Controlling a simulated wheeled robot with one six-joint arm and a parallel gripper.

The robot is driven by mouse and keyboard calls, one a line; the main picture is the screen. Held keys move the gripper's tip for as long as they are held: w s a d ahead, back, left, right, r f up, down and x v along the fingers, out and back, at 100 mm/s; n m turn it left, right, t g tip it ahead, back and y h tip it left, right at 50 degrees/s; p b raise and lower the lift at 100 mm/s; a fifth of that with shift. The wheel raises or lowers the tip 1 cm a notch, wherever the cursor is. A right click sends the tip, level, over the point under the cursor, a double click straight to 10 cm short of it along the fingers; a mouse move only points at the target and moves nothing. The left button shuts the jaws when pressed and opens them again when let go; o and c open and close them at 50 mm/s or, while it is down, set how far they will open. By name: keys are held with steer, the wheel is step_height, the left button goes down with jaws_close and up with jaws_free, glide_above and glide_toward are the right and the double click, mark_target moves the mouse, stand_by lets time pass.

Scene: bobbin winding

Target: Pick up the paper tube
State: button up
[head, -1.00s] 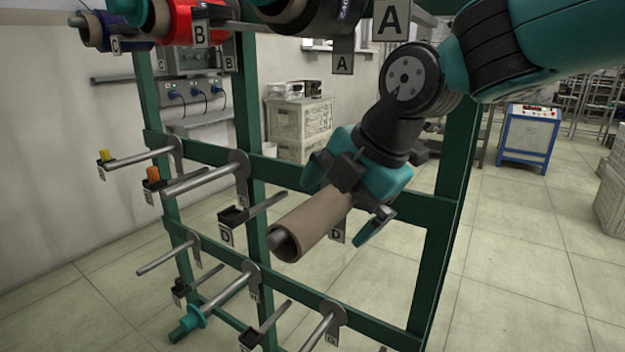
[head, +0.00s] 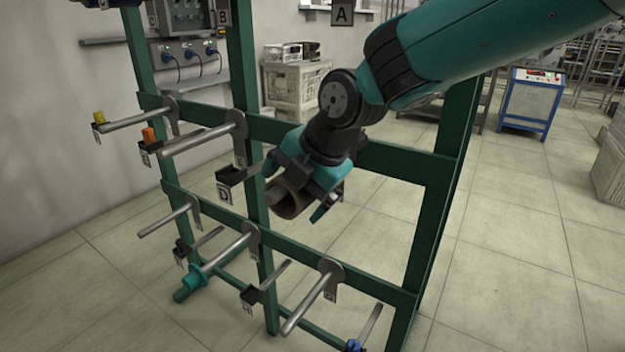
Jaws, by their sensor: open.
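The brown paper tube (head: 291,202) is on a steel rod of the green rack, and the rod's end shows in its mouth. Its near end points toward the lower left of the view; most of its length is hidden behind my gripper and wrist. My gripper (head: 296,188) is open, with one finger at the upper left of the tube and the other at its lower right. The fingers straddle the tube near its free end. Whether either finger touches it cannot be told.
The green rack (head: 438,215) has several bare rods around the tube, such as the rod (head: 313,303) below. A black bracket (head: 232,174) marked D sits close to its left. Tiled floor (head: 520,260) is clear at right.

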steer(key=shift+w+a+f, duration=0.1)
steer(key=shift+f, duration=0.1)
steer(key=c, duration=1)
steer(key=shift+r, duration=0.2)
